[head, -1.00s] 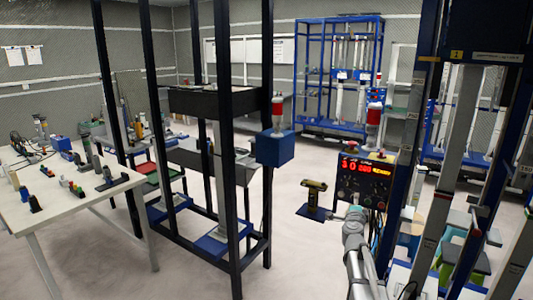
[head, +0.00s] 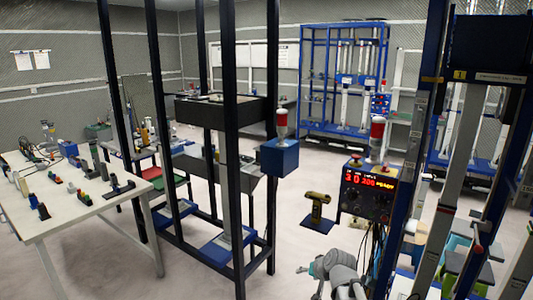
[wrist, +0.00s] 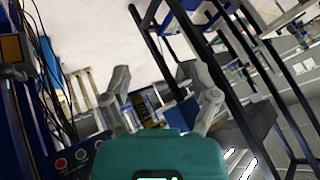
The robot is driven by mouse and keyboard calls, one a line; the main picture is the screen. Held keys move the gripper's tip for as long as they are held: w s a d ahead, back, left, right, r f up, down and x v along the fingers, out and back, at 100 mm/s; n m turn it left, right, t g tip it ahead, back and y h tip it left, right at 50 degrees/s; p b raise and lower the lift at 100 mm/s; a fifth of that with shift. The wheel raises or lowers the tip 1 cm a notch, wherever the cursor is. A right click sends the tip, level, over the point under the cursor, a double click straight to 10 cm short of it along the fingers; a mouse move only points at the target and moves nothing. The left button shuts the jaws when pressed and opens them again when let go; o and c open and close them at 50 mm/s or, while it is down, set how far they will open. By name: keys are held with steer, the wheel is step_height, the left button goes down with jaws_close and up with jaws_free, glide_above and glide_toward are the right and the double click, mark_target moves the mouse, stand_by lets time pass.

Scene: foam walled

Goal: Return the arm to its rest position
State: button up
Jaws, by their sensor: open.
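My arm (head: 345,274) shows at the bottom of the head view, bent low in front of the control box. My gripper (head: 308,282) points left in the head view. In the wrist view its two grey fingers (wrist: 160,85) stand wide apart beyond the teal housing (wrist: 160,155), with nothing held between them. In the wrist view a yellow and dark thing, perhaps the drill, shows partly between the fingers.
A control box (head: 367,192) with a red display stands close to the right of my arm, with cables hanging below. Pale floor (head: 300,250) is clear between frame and arm.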

steer(key=s+d+f+n+g+h+p, duration=0.1)
steer(key=s+g+h, duration=0.1)
steer(key=s, duration=0.5)
steer(key=s+d+f+g+h, duration=0.1)
steer(key=s+g, duration=0.3)
steer(key=s, duration=0.4)
steer(key=shift+d+n+g+h+p, duration=0.4)
steer(key=shift+d+h, duration=0.2)
steer(key=shift+d, duration=0.2)
steer(key=shift+f, duration=0.1)
steer(key=shift+c, duration=1.4)
